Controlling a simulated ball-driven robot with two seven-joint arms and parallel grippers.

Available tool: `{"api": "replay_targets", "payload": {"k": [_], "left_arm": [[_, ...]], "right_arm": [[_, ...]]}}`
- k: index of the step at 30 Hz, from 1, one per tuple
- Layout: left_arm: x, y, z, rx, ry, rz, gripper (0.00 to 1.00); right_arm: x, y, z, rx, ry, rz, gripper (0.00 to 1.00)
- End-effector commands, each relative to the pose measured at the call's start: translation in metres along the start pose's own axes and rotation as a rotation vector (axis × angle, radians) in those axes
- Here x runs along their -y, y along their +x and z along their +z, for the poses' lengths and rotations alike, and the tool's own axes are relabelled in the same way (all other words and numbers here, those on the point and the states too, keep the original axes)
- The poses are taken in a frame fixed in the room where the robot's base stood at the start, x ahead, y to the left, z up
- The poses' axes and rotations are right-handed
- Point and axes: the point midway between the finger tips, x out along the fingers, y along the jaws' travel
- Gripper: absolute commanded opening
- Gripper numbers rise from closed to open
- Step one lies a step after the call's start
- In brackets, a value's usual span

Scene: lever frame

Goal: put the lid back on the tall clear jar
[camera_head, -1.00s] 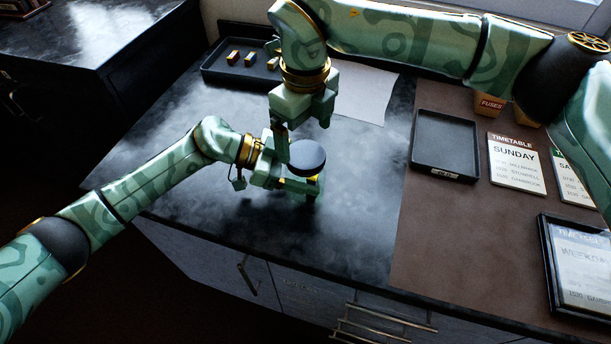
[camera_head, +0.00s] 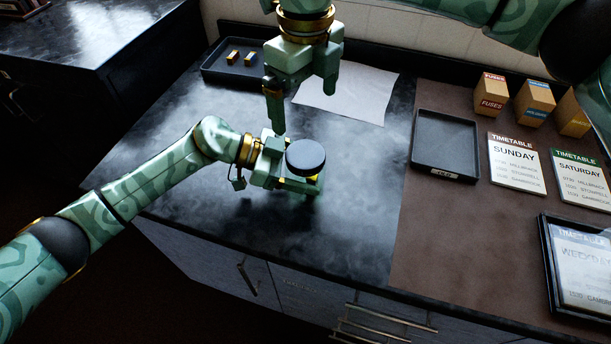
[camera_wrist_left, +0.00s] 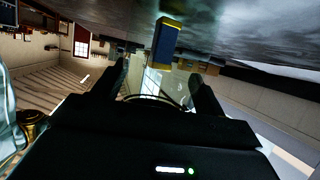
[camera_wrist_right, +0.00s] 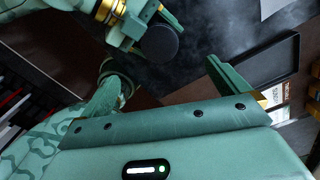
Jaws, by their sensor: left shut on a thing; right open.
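The dark round lid (camera_head: 305,157) appears to lie level on top of the clear jar, just above my left gripper (camera_head: 298,182). It also shows in the right wrist view (camera_wrist_right: 159,44). The jar is hard to make out; faint curved outlines of it (camera_wrist_left: 152,98) show between the fingers in the left wrist view. My left gripper is shut on the jar. Whether the lid is fully seated cannot be told. My right gripper (camera_head: 304,108) is open and empty, above and behind the lid, apart from it.
A blue block with a yellow end (camera_wrist_left: 165,42) shows beyond the left fingers. A dark tray (camera_head: 216,76) with small blocks stands at the back, and white paper (camera_head: 350,92) lies beside it. An empty black tray (camera_head: 445,150), cards and fuse boxes (camera_head: 491,95) occupy the right. The front middle counter is clear.

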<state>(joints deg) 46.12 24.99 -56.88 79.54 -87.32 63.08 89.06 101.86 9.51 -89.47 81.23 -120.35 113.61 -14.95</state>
Motion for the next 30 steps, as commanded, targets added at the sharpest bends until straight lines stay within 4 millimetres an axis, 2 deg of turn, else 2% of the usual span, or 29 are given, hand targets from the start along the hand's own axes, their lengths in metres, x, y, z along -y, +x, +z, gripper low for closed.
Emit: {"api": "replay_targets", "payload": {"k": [3,9,19,20,22,23,30], "left_arm": [[0.0,0.0,-0.001,-0.001,0.0,0.0,0.08],[0.0,0.0,-0.001,-0.001,0.0,0.0,0.08],[0.0,0.0,-0.001,-0.001,0.0,0.0,0.08],[0.0,0.0,-0.001,-0.001,0.001,0.0,0.74],[0.0,0.0,-0.001,-0.001,0.0,0.0,0.94],[0.0,0.0,-0.001,-0.001,0.0,0.0,0.97],[0.0,0.0,0.0,-0.001,0.0,0.0,0.97]], "right_arm": [[0.0,-0.024,0.0,0.002,0.001,-0.002,1.0],[0.0,-0.046,0.0,0.0,0.0,0.0,1.0],[0.0,-0.05,0.0,-0.001,-0.001,0.001,1.0],[0.0,-0.05,0.0,-0.001,-0.001,0.001,1.0],[0.0,-0.05,0.0,-0.001,0.0,0.001,1.0],[0.0,-0.05,0.0,-0.001,0.0,0.001,1.0],[0.0,-0.05,0.0,-0.001,0.0,0.001,1.0]]}}
